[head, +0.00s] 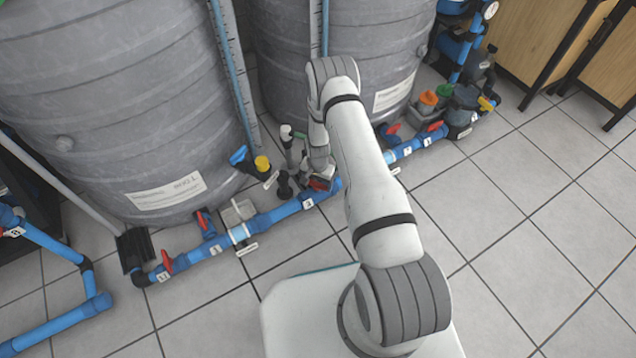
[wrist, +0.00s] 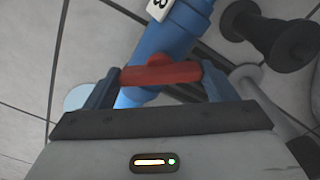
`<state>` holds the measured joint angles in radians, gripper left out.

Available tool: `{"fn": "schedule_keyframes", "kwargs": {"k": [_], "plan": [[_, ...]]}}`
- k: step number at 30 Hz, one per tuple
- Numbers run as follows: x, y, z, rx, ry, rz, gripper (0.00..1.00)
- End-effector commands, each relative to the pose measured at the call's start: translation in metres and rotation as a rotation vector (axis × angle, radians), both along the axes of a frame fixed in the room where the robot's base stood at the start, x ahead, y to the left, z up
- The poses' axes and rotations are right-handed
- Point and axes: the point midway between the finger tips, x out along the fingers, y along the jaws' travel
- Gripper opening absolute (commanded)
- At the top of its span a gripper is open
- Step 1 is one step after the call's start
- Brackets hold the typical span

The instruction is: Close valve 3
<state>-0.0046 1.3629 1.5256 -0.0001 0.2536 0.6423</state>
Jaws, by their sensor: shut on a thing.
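In the wrist view a red valve handle (wrist: 160,74) lies between the two fingers of my gripper (wrist: 161,78), which is shut on its ends. The handle sits over a blue pipe (wrist: 172,38) and lies crosswise to it at a slant. A white label (wrist: 159,8) that seems to read 3 is on the pipe just beyond the handle. In the head view the red handle (head: 319,184) shows partly beneath my gripper (head: 318,172), near a white label (head: 308,203) on the blue pipe. My arm hides the pipe just to the right.
Other red valve handles stand along the pipe at left (head: 167,261) and at right (head: 435,126). Large grey tanks (head: 110,100) rise close behind. A black fitting (wrist: 270,37) lies beside the pipe in the wrist view. The tiled floor at right (head: 520,240) is clear.

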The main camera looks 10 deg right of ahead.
Motion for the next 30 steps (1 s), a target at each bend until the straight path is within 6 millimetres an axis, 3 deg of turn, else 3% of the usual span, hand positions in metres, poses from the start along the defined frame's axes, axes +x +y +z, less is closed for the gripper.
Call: {"fn": "schedule_keyframes", "kwargs": {"k": [15, 30], "plan": [[0.0015, 0.0006, 0.0001, 0.000, -0.003, -0.444, 0.55], [0.0021, 0.0020, 0.0009, 0.001, -0.005, -0.626, 0.55]]}}
